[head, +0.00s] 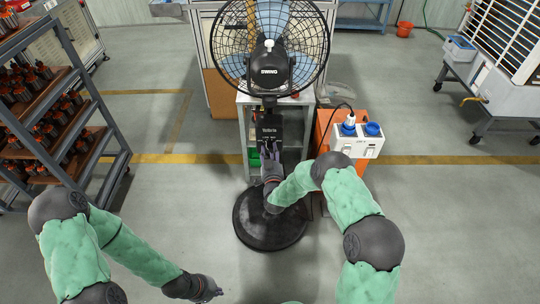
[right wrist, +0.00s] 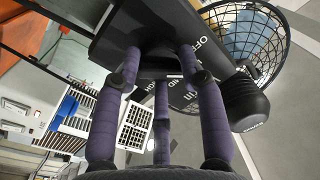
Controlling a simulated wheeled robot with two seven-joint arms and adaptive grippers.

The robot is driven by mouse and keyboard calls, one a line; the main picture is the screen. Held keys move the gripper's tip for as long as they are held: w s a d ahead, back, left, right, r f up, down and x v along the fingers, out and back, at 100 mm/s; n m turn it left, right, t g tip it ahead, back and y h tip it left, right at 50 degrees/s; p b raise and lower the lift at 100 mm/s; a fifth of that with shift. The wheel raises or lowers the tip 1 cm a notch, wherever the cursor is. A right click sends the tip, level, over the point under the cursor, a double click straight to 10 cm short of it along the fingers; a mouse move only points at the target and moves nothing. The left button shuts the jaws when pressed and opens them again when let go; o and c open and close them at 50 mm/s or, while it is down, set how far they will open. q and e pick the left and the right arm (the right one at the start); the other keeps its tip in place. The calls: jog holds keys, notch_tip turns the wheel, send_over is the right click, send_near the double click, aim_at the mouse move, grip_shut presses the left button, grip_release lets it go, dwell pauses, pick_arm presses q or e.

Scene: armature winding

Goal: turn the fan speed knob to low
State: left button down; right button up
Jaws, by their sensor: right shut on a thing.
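A black pedestal fan (head: 271,72) stands upright in the middle of the head view. Its black control box (head: 269,128) is on the pole below the fan head. In the right wrist view the box (right wrist: 108,42) fills the top, with lettering reading "OFF" on its face. My right gripper (head: 268,160) is at the front of the box. Its purple fingers (right wrist: 160,62) close around the knob on the face. The knob is mostly hidden by the fingers, and I cannot read its setting. My left gripper (head: 208,290) is low at the front, away from the fan, with nothing visible in it.
The fan's round black base (head: 270,235) rests on the grey floor. An orange cabinet with a white socket box (head: 358,140) and blue plugs stands right of the pole. A grey rack (head: 88,95) of motor parts stands at the left. The floor between rack and fan is clear.

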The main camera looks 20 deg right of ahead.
jog(key=shift+w+r+m+b, duration=0.2)
jog(key=shift+m+b, duration=0.45)
jog(key=shift+m, duration=0.45)
jog(key=shift+d, duration=0.1)
jog(key=shift+r+m, duration=0.15)
jog(key=shift+m, duration=0.25)
jog(key=o, duration=1.1)
jog(key=shift+o, duration=0.2)
jog(key=shift+s, duration=0.1)
jog(key=shift+f, duration=0.25)
jog(key=shift+s, duration=0.2)
jog(key=s+a, duration=0.2)
jog(key=s, duration=0.9)
jog(key=shift+s+a+f, duration=0.15)
jog(key=shift+a+f, duration=0.1)
jog(key=shift+f, duration=0.1)
